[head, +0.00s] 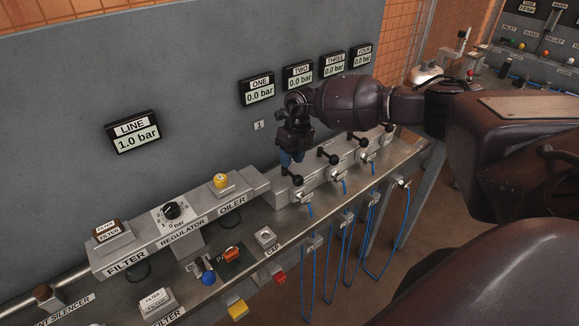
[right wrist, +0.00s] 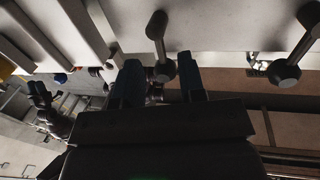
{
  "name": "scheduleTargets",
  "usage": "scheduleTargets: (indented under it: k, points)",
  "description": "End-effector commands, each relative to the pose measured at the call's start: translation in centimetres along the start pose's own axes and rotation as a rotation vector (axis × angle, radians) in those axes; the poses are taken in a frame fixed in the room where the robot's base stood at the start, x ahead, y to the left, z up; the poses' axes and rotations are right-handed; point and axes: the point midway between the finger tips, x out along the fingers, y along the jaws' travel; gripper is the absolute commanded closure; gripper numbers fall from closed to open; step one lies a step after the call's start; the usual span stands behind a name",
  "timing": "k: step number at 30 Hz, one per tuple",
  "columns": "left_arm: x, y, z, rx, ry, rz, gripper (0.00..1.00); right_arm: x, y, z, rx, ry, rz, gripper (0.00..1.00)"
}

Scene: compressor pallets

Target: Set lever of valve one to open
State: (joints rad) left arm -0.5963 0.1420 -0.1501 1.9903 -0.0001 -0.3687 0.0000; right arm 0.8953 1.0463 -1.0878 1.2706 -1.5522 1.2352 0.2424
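The valve one lever (head: 295,179), black with a round knob, is at the near left end of the valve row, below the ONE display (head: 257,91). My right gripper (head: 288,158) points down just above it. In the right wrist view its two blue fingers (right wrist: 160,84) are apart, and a lever (right wrist: 157,38) shows between them; I cannot tell whether they touch it. The ONE display reads 0.0 bar. A dark jointed shape at the left of the right wrist view looks like my left gripper (right wrist: 42,97); its fingers are too small to judge.
Further black levers (head: 329,157) follow along the bar to the right, close beside my right gripper. Blue hoses (head: 345,243) hang below. The LINE display (head: 134,132) reads 1.0 bar. The filter, regulator (head: 172,211) and oiler unit stands to the left. The grey panel rises behind.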

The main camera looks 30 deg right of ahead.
Motion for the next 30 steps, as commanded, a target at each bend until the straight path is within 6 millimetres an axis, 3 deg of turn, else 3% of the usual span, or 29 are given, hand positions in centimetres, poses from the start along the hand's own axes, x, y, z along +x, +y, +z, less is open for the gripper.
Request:
scheduleTargets:
  k: [7, 19, 26, 30]
  points:
    - [0.0, 0.0, 0.1, 0.0, -0.001, 0.0, 0.63, 2.7, 0.0, 0.0, 0.001, -0.001, 0.0, 0.63]
    - [-0.3, -0.1, 0.6, -0.001, -0.011, -0.002, 0.63, 3.3, 0.0, 0.0, 0.001, -0.002, 0.0, 0.63]
    - [-0.3, -0.1, 0.6, -0.001, -0.011, -0.002, 0.63, 3.3, 0.0, 0.0, 0.001, -0.002, 0.0, 0.97]
    - [-0.2, -0.1, 0.5, -0.001, -0.009, -0.001, 0.63, 3.3, 0.0, 0.0, 0.001, -0.002, 0.0, 1.0]
